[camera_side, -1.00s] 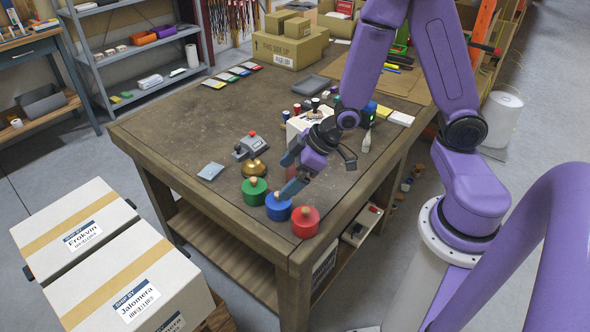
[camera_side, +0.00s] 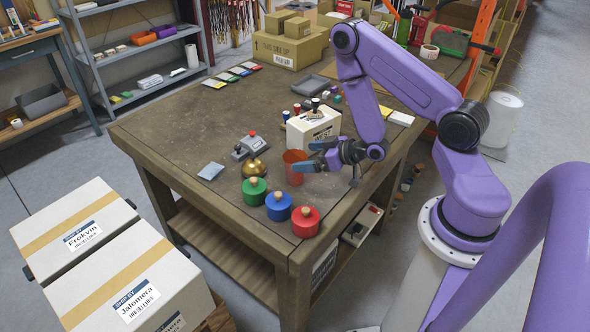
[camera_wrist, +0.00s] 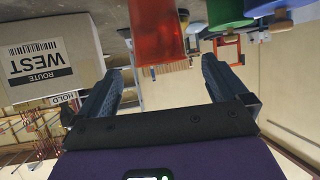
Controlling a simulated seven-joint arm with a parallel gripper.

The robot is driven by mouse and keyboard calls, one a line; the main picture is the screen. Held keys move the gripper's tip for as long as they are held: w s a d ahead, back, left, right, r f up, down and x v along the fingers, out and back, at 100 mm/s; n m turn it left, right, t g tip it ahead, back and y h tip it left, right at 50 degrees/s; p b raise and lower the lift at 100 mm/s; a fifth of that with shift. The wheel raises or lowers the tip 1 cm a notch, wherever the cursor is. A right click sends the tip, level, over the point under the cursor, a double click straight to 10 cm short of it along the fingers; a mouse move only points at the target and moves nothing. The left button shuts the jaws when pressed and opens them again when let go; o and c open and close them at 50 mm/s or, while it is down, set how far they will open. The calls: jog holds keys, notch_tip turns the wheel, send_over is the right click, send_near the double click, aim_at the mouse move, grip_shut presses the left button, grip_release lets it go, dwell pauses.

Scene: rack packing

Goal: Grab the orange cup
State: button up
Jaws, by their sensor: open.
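The orange cup (camera_side: 294,169) stands on the wooden table, behind the blue and red lidded pots. My gripper (camera_side: 318,158) is level with it, just to its right, with its blue fingers pointing left toward the cup. In the wrist view the orange cup (camera_wrist: 157,30) shows at the top, ahead of the open fingers (camera_wrist: 165,75). Nothing is between the fingers. Whether a fingertip touches the cup cannot be told.
A white box labelled WEST (camera_side: 313,127) stands close behind the cup. Green (camera_side: 254,191), blue (camera_side: 278,206) and red (camera_side: 305,221) pots stand in front. A brass bell (camera_side: 254,169) is to the left. The table's left side is mostly clear.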

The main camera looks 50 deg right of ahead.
aim_at(285, 158)
jog(key=shift+x, duration=3.5)
jog(key=shift+r, duration=0.1)
jog(key=c, duration=1)
